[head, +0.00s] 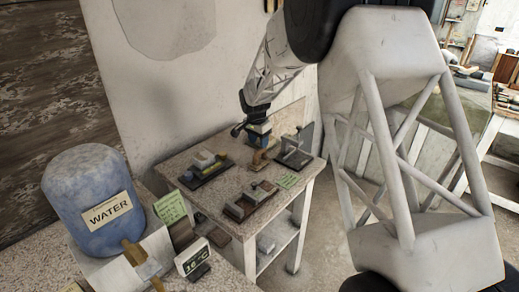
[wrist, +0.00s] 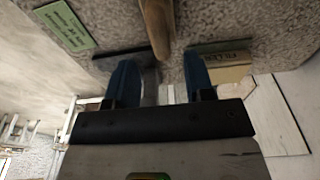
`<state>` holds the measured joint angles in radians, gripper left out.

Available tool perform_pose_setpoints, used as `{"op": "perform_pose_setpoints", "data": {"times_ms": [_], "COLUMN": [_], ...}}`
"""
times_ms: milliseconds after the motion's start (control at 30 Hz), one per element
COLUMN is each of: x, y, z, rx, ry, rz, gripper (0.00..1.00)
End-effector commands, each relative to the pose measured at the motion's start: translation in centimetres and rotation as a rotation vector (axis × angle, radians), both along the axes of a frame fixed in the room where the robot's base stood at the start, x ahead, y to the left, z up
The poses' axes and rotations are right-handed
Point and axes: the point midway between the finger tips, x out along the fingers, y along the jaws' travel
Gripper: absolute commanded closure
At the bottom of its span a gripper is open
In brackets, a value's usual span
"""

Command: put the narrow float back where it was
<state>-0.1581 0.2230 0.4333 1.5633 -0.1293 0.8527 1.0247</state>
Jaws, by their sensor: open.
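My gripper (head: 258,135) is over the speckled side table in the head view. In the wrist view its two blue fingers (wrist: 160,62) are apart. A brown wooden handle-like piece (wrist: 157,25) lies between and just beyond the fingertips; I cannot tell whether they touch it. A grey flat part shows beneath it. In the head view a wooden piece (head: 262,156) is just below the gripper, partly hidden by it. Whether this is the narrow float I cannot tell.
The speckled table (head: 215,200) also bears a dark tray with pale blocks (head: 205,165), a dark tray with brownish blocks (head: 250,200) and a metal stand (head: 293,152). A green card (head: 290,181) lies near the right edge. A blue water barrel (head: 88,195) stands at the left.

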Motion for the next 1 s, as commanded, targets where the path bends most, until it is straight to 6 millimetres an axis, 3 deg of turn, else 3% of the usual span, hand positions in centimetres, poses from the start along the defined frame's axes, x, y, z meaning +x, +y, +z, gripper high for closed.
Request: {"op": "perform_pose_setpoints", "data": {"times_ms": [100,333,1000], "x": [-0.1,-0.3,-0.4], "y": [0.2,0.4,0.4], "z": [1.9,4.0,4.4], "rx": [0.001,0.001,0.000], "ry": [-0.002,-0.001,0.000], "rz": [0.000,0.000,0.000], "gripper": [0.51,0.51,0.51]}}
